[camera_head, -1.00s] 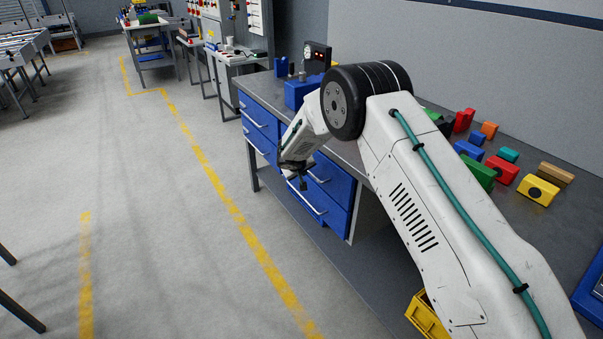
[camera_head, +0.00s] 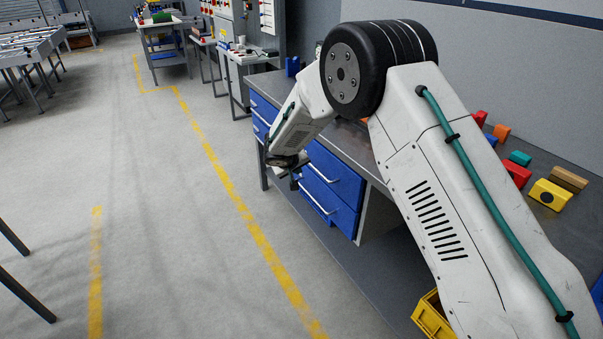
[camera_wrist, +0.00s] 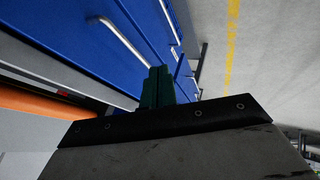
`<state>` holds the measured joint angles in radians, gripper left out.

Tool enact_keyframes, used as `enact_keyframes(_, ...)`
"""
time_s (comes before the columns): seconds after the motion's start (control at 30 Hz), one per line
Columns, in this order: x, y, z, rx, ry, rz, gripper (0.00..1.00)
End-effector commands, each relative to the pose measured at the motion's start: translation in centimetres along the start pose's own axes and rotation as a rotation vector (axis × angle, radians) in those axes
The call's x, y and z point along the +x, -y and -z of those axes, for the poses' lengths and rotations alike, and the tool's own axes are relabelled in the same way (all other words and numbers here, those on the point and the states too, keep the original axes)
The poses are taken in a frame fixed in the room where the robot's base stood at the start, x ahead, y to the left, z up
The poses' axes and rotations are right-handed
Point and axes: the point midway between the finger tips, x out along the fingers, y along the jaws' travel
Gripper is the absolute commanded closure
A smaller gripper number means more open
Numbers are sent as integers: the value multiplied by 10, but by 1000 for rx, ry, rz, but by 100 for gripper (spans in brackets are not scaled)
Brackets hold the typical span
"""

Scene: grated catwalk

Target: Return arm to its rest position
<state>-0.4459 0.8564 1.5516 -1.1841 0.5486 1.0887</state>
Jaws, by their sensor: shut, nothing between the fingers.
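My white arm reaches from the lower right of the head view over the workbench, bending down at its black elbow joint. My gripper (camera_head: 294,173) hangs at the end of the arm, in front of the bench's blue drawers (camera_head: 331,184). Its fingertips are small and dark in the head view. In the wrist view my gripper (camera_wrist: 157,75) shows its dark green fingers pressed together with nothing between them. The blue drawers with a pale handle (camera_wrist: 125,42) lie beyond the fingers there.
Coloured blocks, including a yellow one (camera_head: 550,195), lie on the bench top (camera_head: 574,228) at right. A yellow crate (camera_head: 433,316) sits low beside the bench. Open grey floor with yellow lines (camera_head: 240,222) lies to the left.

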Motion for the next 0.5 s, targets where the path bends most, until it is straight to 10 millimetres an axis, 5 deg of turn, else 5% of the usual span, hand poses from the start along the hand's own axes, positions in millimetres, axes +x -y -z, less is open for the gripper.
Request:
enact_keyframes(0.2, -8, -4, -5, -66, 20, -18, 100)
enact_keyframes(0.33, -6, -10, -48, -147, 140, -43, 100)
enact_keyframes(0.5, -50, -48, -94, -193, 309, -54, 100)
